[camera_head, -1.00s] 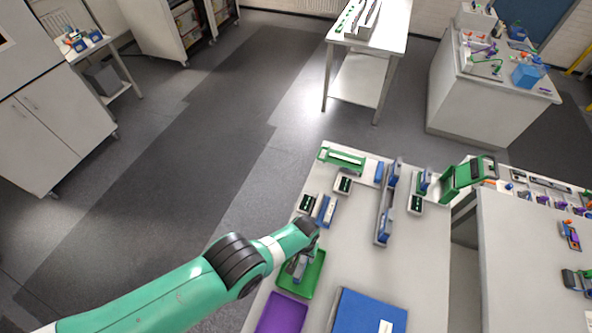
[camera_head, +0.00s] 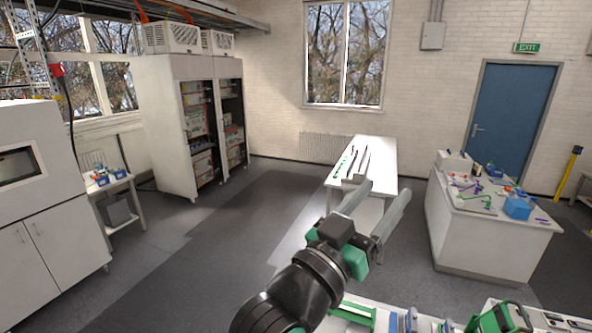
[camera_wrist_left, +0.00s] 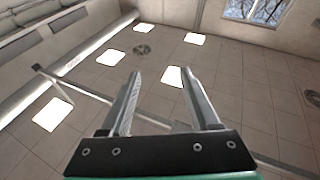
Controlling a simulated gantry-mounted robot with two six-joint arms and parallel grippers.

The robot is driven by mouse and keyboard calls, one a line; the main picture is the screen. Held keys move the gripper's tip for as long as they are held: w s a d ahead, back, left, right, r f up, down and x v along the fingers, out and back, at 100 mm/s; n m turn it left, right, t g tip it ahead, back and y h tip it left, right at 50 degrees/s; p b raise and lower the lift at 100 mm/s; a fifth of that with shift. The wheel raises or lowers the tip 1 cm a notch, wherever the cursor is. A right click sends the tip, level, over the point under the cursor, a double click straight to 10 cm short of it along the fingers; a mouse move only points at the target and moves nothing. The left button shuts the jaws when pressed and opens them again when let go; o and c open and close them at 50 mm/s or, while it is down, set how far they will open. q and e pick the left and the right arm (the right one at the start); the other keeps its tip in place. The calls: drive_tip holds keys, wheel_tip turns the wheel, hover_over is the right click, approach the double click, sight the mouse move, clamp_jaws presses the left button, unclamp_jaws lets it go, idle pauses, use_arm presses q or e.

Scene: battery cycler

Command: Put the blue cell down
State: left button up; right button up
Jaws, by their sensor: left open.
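My left gripper (camera_head: 384,190) is raised in the middle of the head view, above the near table, with its two grey fingers apart and nothing between them. In the left wrist view the same gripper (camera_wrist_left: 161,73) is also open and empty, pointing up at the ceiling. I cannot pick out the blue cell for sure. Small blue and grey pieces (camera_head: 411,320) show at the bottom edge of the head view, too cut off to tell apart. My right gripper is not in view.
A green holder (camera_head: 354,312) and a green-framed device (camera_head: 499,319) are at the bottom edge, where most of the near table is cut off. A white table (camera_head: 378,152) stands behind the gripper. A white counter (camera_head: 490,225) with a blue box (camera_head: 517,208) is at right.

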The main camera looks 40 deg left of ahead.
use_arm(q)
drive_tip(key=s+r+t, duration=0.2)
drive_tip(key=s+r, duration=0.4)
drive_tip(key=s, duration=0.2)
drive_tip(key=s+r+m+t, duration=0.1)
drive_tip(key=s+r+t, duration=0.2)
drive_tip(key=s+r, duration=0.3)
drive_tip(key=s+a, duration=0.1)
drive_tip(key=s, duration=0.2)
drive_tip(key=shift+s+t+h, duration=0.2)
drive_tip(key=shift+t+h, duration=0.1)
drive_tip(key=shift+h, duration=0.1)
